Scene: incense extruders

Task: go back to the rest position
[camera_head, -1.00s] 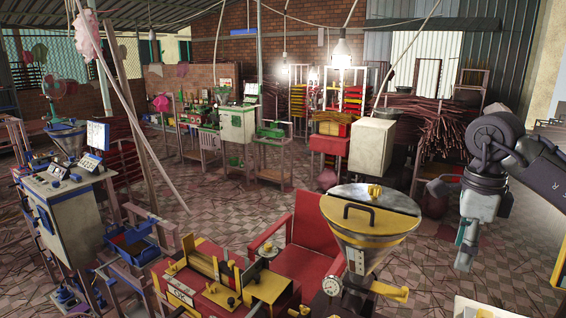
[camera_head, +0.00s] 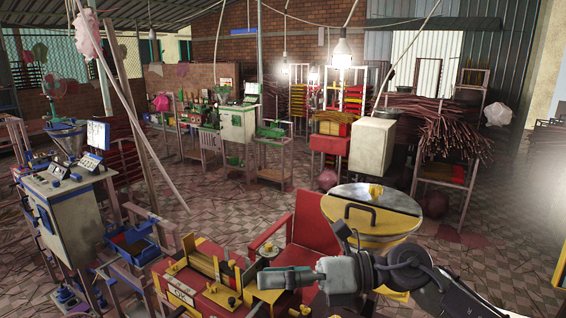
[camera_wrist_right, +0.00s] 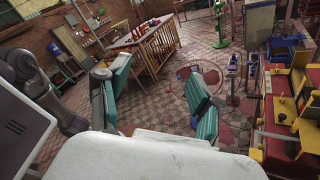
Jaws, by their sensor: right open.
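My right gripper (camera_head: 265,279) is at the lower middle of the head view, its arm coming in from the lower right. It points left, in front of the yellow funnel machine (camera_head: 372,222) and beside the red and yellow extruder (camera_head: 190,290). My left gripper is in neither view.
A red chair (camera_head: 308,218) stands just behind the gripper. A white and blue machine (camera_head: 70,205) is at the left, with a blue tray (camera_head: 132,245) beside it. Tiled floor (camera_head: 235,215) is open in the middle. Stick racks (camera_head: 440,135) stand at the back right.

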